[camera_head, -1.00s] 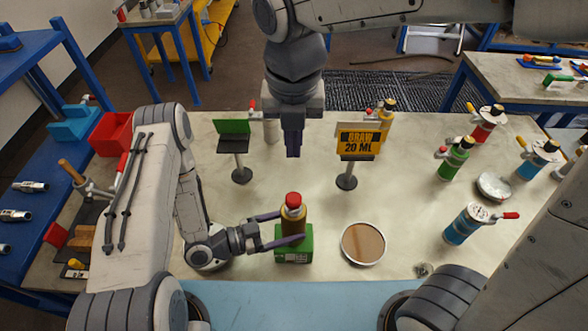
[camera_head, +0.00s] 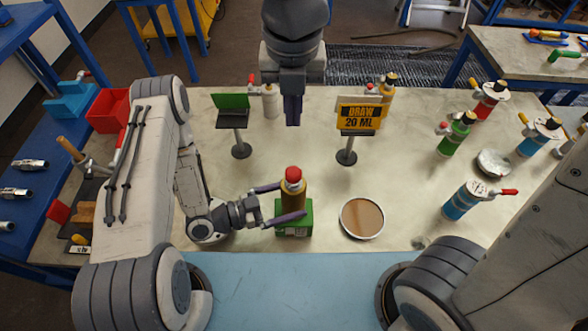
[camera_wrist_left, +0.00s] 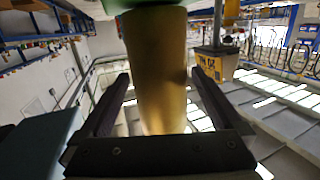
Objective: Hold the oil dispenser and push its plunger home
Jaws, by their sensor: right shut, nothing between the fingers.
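The oil dispenser (camera_head: 292,190) is an amber bottle with a red cap or plunger top (camera_head: 292,174). It stands upright in a green block (camera_head: 294,226) near the table's front edge. How far the plunger sticks up cannot be told. My left gripper (camera_head: 293,200) has its two fingers on either side of the amber body, with narrow gaps. The amber body (camera_wrist_left: 158,70) also shows between the fingers in the left wrist view. My right gripper (camera_head: 292,112) points straight down, shut and empty. It appears above and behind the dispenser, apart from it.
A round dish of brown liquid (camera_head: 362,218) is right of the dispenser. A "DRAW 20 ML" sign (camera_head: 360,117) and a green-panelled stand (camera_head: 232,110) are behind. Several coloured bottles, including a blue one (camera_head: 460,202), stand at the right. A red bin (camera_head: 108,110) is at the left.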

